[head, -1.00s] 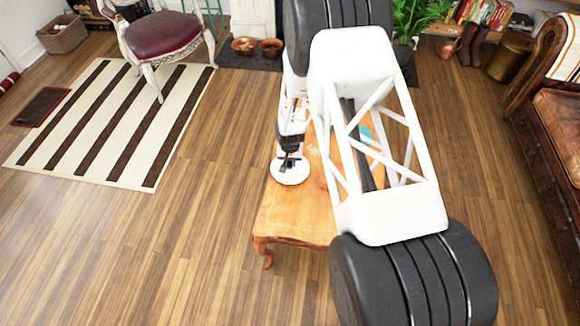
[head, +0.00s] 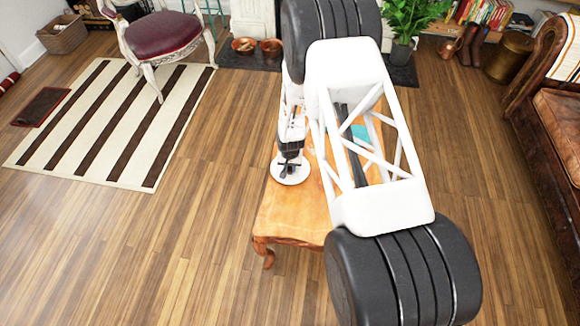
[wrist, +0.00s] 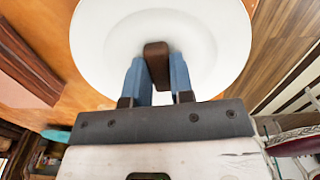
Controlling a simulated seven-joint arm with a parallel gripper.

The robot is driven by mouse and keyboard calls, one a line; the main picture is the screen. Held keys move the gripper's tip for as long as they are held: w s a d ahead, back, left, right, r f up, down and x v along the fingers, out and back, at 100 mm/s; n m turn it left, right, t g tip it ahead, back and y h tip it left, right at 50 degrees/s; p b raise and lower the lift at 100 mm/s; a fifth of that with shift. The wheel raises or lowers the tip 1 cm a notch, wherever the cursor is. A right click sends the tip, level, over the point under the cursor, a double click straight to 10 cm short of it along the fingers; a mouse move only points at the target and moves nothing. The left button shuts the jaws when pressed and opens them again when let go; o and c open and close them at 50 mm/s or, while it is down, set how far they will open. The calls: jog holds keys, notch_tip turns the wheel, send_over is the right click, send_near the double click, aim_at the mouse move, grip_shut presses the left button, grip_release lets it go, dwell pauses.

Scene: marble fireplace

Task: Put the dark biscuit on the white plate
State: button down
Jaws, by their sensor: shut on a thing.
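The white plate (head: 290,173) lies on the wooden table at its left edge, and it fills the upper part of the wrist view (wrist: 105,45). My gripper (wrist: 157,72) is over the plate, its two blue-grey fingers shut on the dark biscuit (wrist: 156,50). The biscuit is a small dark brown block, held between the fingertips within the plate's outline. I cannot tell whether it touches the plate. In the head view my gripper (head: 289,167) is small and dark over the plate, and the biscuit cannot be made out there.
The wooden table (head: 287,215) is partly hidden behind my arm. A teal thing (head: 360,132) shows on it through my arm's frame. A chair (head: 160,42) stands on a striped rug (head: 110,125) at left, and a leather sofa (head: 555,120) at right.

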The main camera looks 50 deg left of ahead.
aim_at(290, 168)
jog(key=c, duration=1)
grip_release()
jog(key=shift+r, duration=6.1)
